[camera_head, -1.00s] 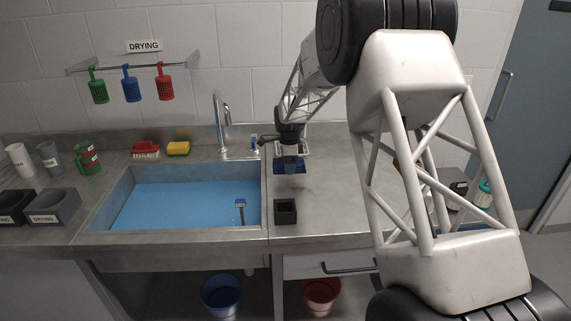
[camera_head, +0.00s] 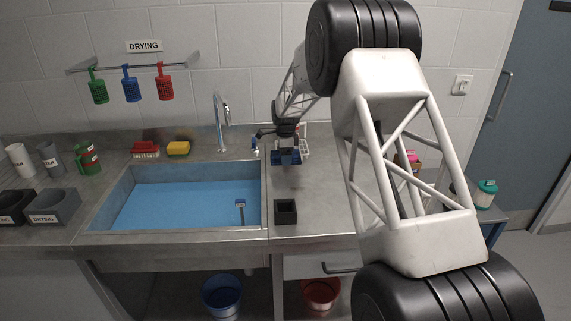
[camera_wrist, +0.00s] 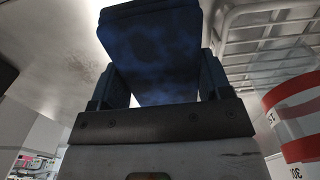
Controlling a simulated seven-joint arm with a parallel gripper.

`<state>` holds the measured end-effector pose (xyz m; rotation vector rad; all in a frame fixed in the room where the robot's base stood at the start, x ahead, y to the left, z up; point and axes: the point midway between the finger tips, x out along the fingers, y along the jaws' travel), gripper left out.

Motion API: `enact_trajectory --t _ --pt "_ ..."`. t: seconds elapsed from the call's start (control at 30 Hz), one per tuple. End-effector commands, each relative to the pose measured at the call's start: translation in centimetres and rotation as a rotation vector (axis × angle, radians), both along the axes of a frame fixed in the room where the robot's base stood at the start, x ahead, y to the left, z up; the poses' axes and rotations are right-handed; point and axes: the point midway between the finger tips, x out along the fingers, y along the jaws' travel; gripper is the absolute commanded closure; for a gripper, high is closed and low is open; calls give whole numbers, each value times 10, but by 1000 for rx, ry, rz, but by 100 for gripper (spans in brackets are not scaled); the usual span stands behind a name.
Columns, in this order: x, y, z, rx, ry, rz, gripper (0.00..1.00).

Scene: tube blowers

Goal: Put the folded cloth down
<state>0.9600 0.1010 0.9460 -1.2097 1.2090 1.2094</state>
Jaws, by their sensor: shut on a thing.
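My gripper (camera_head: 285,155) is above the steel counter to the right of the sink, behind a small black box. It is shut on the folded cloth, a dark blue flat bundle (camera_head: 279,158). In the wrist view the cloth (camera_wrist: 155,50) lies between the two dark fingers of my gripper (camera_wrist: 158,82) and extends beyond them. The cloth's far side is hidden. In the head view I cannot tell exactly how high it is above the counter.
The small black box (camera_head: 285,211) stands in front on the counter (camera_head: 325,215). The blue-bottomed sink (camera_head: 165,205) is to the left, with its tap (camera_head: 221,125) behind. A white gridded frame (camera_wrist: 265,40) and a red-and-white striped thing (camera_wrist: 293,115) are close by at right.

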Motion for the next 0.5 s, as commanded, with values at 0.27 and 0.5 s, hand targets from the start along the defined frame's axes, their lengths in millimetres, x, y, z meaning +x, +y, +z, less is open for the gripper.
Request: enact_trajectory --t 0.27,0.5 --pt "-1 0 -19 0 3 0 64" --pt "0 0 -35 0 1 0 64"
